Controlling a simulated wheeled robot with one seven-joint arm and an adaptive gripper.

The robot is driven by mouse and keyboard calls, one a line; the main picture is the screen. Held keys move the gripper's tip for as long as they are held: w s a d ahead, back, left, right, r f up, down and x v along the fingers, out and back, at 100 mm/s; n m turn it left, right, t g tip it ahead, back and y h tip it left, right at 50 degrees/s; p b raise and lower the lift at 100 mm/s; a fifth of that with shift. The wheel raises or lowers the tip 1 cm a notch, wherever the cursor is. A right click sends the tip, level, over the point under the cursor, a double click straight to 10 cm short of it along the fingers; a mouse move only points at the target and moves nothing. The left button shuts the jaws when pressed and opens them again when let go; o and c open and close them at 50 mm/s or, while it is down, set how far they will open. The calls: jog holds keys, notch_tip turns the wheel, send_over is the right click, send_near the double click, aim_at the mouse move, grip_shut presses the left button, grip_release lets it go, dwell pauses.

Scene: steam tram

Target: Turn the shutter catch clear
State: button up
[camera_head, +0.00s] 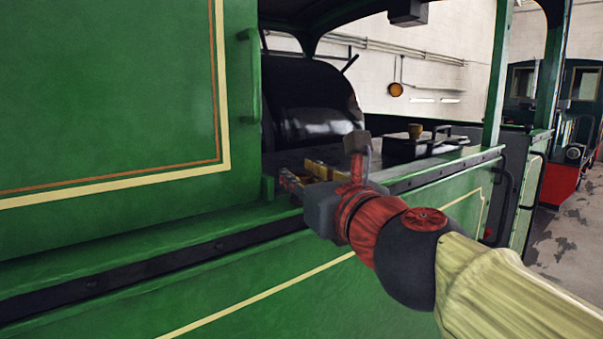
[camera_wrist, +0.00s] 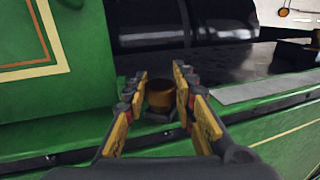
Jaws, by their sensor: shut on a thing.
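The catch, a round brown knob (camera_wrist: 160,95) on a dark base, sits on the green ledge just right of the large green panel. My gripper (camera_wrist: 159,88) has its yellow-sided fingers on either side of the knob and is shut on it. In the head view my gripper (camera_head: 312,172) is at the ledge, by the panel's right edge, and the knob is hidden there by the gripper and wrist. The green panel (camera_head: 110,90), lined in cream and orange, stands upright at the left. I cannot tell the catch's exact angle.
A green upright handle (camera_head: 253,75) is on the panel's edge. A black box (camera_head: 425,148) with a brass knob lies farther along the dark shelf. A dark rounded boiler (camera_head: 315,100) is behind. Green posts (camera_head: 497,75) frame the opening; open floor (camera_head: 565,250) shows at the right.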

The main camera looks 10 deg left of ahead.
jog(key=shift+s+a+m+t+h+p, duration=0.1)
jog(key=shift+m+t+h+p, duration=0.55)
jog(key=shift+m+h, duration=0.4)
jog(key=shift+a+m+t+h, duration=0.1)
jog(key=shift+m+t+h, duration=0.65)
jog(key=shift+h, duration=1)
jog(key=m+h+b, duration=0.1)
jog(key=m+h, duration=0.1)
jog(key=h, duration=0.1)
jog(key=shift+f+m+h, duration=0.1)
jog(key=shift+m+h, duration=0.3)
jog(key=shift+m+h+b, duration=0.3)
jog(key=shift+h+b, duration=0.1)
jog(key=shift+h, duration=0.1)
jog(key=shift+d+r+m+h, duration=0.2)
jog(key=shift+m+h, duration=0.1)
jog(key=shift+h, duration=0.1)
jog(key=o, duration=1.1)
jog(key=shift+d, duration=0.1)
jog(key=shift+o, duration=0.2)
jog(key=shift+f, duration=0.1)
